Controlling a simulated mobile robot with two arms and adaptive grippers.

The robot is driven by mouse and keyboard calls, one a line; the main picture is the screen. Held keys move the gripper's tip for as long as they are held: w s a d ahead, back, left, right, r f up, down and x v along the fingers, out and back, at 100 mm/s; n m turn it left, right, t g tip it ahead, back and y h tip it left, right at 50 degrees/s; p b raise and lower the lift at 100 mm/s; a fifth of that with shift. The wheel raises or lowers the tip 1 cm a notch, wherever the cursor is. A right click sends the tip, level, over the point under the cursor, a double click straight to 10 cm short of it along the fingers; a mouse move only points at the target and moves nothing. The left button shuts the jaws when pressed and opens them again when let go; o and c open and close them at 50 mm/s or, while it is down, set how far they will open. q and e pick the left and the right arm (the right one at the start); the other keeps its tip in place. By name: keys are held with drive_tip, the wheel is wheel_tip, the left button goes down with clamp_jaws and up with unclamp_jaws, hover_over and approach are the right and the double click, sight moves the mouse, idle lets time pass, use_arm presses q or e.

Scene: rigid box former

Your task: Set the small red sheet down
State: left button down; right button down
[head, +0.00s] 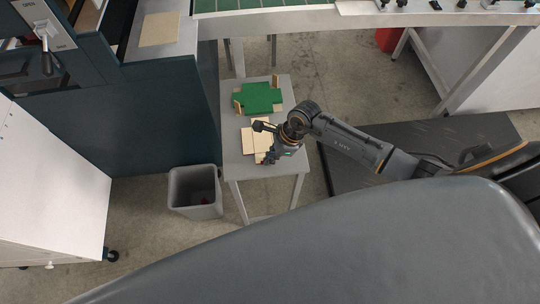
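No small red sheet can be made out clearly. A small dark red patch (205,199) shows inside the grey bin, too small to identify. My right gripper (264,150) is over the near half of the small grey table (268,183), above pale cream sheets (249,141). Its fingers are small and dark, and I cannot tell whether they are open or shut or hold anything. A green cross-shaped sheet (258,97) lies on the table's far half, with small tan pieces at its left and upper right edges. My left gripper is not in view.
The grey bin (178,190) stands on the floor at the table's near left. A dark blue machine cabinet (165,115) is close on the left, with a tan sheet (160,28) on its top. A long bench with a green surface (260,22) runs behind.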

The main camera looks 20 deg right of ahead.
drive_tip(key=shift+f, duration=0.15)
drive_tip(key=shift+f, duration=0.1)
drive_tip(key=c, duration=1.5)
unclamp_jaws()
drive_tip(key=shift+d+r, duration=0.1)
drive_tip(key=shift+r, duration=0.2)
drive_tip(key=b+v, duration=0.1)
drive_tip(key=v, duration=1)
drive_tip(key=shift+s+r, duration=0.1)
drive_tip(key=shift+r, duration=0.25)
